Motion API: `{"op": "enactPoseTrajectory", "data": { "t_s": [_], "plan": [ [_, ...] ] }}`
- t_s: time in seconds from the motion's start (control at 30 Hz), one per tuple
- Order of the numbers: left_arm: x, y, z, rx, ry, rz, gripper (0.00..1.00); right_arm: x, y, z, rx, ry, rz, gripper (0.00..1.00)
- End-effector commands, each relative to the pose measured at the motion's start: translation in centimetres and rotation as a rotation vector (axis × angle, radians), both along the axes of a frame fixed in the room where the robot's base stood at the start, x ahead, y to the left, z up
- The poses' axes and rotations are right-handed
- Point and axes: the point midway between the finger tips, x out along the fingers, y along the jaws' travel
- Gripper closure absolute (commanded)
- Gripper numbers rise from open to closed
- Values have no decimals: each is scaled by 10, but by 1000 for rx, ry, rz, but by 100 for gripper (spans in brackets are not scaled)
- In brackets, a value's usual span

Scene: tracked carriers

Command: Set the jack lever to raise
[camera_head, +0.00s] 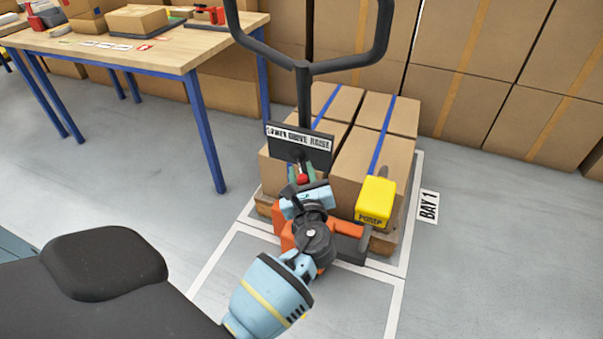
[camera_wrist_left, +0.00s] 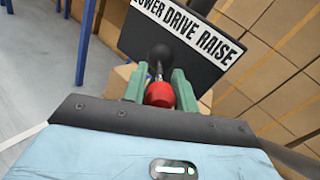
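The jack lever's red knob (camera_head: 302,179) sits below the sign plate (camera_head: 299,139) on the orange jack's handle. The plate reads LOWER, DRIVE, RAISE from left to right. In the left wrist view, the red knob (camera_wrist_left: 159,95) is on a short metal rod below a black ball (camera_wrist_left: 160,53). The knob stands roughly under the word DRIVE. My left gripper (camera_head: 302,175) reaches it from the front. Its green fingers (camera_wrist_left: 160,85) lie against both sides of the knob and look shut on it. My right gripper is not in view.
The black handle loop (camera_head: 303,68) rises above the plate. A yellow PUMP block (camera_head: 376,201) stands just right of my left gripper. Cartons (camera_head: 346,152) are loaded behind. A blue-legged table (camera_head: 178,52) is at the left. The floor by the BAY 1 label (camera_head: 428,206) is clear.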

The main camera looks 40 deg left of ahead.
Motion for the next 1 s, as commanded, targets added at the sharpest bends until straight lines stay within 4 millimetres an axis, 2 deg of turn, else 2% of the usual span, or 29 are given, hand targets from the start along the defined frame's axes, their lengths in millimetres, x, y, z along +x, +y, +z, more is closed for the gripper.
{"op": "enactPoseTrajectory", "data": {
  "t_s": [0.03,0.1,0.13,0.47,0.8,1.0],
  "plan": [
    [0,0,0,0,0,0,65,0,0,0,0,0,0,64],
    [0,0,0,0,0,-1,55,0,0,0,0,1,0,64],
    [0,0,0,0,0,-1,55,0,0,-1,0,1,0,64],
    [-3,-3,0,0,1,-1,55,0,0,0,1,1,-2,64],
    [-39,-37,0,-2,1,-1,55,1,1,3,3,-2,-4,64],
    [-54,-51,0,-1,0,0,55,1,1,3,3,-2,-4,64]
  ]
}}
